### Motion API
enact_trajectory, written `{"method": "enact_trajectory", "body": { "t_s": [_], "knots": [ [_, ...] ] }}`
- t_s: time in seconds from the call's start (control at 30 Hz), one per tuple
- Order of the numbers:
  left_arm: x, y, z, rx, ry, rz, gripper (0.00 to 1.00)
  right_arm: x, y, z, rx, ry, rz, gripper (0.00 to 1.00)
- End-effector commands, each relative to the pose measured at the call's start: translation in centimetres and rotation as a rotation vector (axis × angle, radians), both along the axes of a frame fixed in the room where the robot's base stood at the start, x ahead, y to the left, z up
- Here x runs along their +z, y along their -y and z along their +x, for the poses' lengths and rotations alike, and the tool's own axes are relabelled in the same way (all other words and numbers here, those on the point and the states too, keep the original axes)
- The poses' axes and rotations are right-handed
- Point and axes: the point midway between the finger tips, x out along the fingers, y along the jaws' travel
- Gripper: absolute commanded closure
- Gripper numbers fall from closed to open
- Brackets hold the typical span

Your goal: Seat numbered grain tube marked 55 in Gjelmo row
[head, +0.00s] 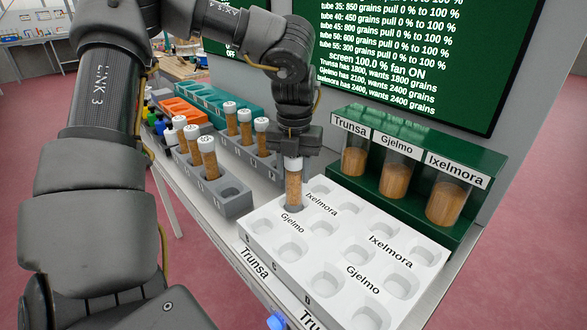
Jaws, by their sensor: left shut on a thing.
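My left gripper (293,150) points down and is shut on a clear grain tube (293,187) with a white cap. The tray's other visible holes look empty. Gjelmo and Ixelmora are printed on its top, and Trunsa labels (254,262) show along its front. My right gripper is not in view.
Grey racks (238,205) with several capped grain tubes stand left of the tray. A green stand (480,155) behind holds jars labelled Trunsa, Gjelmo and Ixelmora. A screen (420,50) lists "tube 55: 300 grains". Orange and teal bins (215,97) stand farther back left.

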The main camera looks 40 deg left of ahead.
Motion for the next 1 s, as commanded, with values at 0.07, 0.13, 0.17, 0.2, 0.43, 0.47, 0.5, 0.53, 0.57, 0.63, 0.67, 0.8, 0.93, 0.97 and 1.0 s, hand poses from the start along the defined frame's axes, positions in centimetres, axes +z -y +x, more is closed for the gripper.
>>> {"method": "enact_trajectory", "body": {
  "t_s": [0.07, 0.13, 0.17, 0.2, 0.43, 0.47, 0.5, 0.53, 0.57, 0.63, 0.67, 0.8, 0.93, 0.97, 1.0],
  "knots": [
    [-0.4, 0.0, 0.0, 0.000, 0.000, 0.000, 0.87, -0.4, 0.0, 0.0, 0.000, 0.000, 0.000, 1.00],
    [-0.6, 0.0, 0.0, 0.000, 0.000, 0.000, 0.87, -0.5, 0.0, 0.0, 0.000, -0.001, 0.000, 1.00],
    [-0.7, 0.0, 0.0, 0.000, 0.000, 0.000, 0.87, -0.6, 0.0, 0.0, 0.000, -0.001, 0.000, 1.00],
    [-0.8, 0.0, 0.0, 0.000, 0.000, 0.000, 0.87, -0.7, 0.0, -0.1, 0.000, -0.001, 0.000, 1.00],
    [-1.5, 0.0, 0.0, 0.000, 0.000, 0.000, 0.87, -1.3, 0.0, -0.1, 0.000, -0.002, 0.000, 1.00],
    [-1.6, 0.0, 0.0, 0.000, 0.000, 0.000, 0.87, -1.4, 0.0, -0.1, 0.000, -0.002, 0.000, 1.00],
    [-1.7, 0.0, 0.0, 0.000, 0.000, 0.000, 0.87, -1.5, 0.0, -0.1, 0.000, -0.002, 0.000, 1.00],
    [-1.8, 0.0, 0.0, 0.000, 0.000, 0.000, 0.87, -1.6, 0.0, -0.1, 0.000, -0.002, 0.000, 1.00],
    [-1.9, 0.0, 0.0, 0.000, 0.000, 0.000, 0.87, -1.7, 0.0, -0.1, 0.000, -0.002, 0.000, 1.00],
    [-2.1, 0.0, 0.0, 0.000, 0.000, 0.000, 0.87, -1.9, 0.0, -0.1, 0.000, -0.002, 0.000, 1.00],
    [-2.2, 0.0, 0.0, 0.000, 0.000, 0.000, 0.87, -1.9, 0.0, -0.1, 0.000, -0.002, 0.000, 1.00],
    [-2.6, 0.0, 0.0, 0.000, 0.000, 0.000, 0.87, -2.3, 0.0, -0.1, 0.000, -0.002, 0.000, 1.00],
    [-2.6, 0.0, 0.0, 0.000, 0.000, 0.000, 0.52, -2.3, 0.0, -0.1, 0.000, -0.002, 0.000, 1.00],
    [-2.6, 0.0, 0.0, 0.000, 0.000, 0.000, 0.48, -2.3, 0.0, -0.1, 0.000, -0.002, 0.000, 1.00],
    [-2.6, 0.0, 0.0, 0.000, 0.000, 0.000, 0.43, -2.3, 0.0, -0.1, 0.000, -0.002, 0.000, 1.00]
  ]
}}
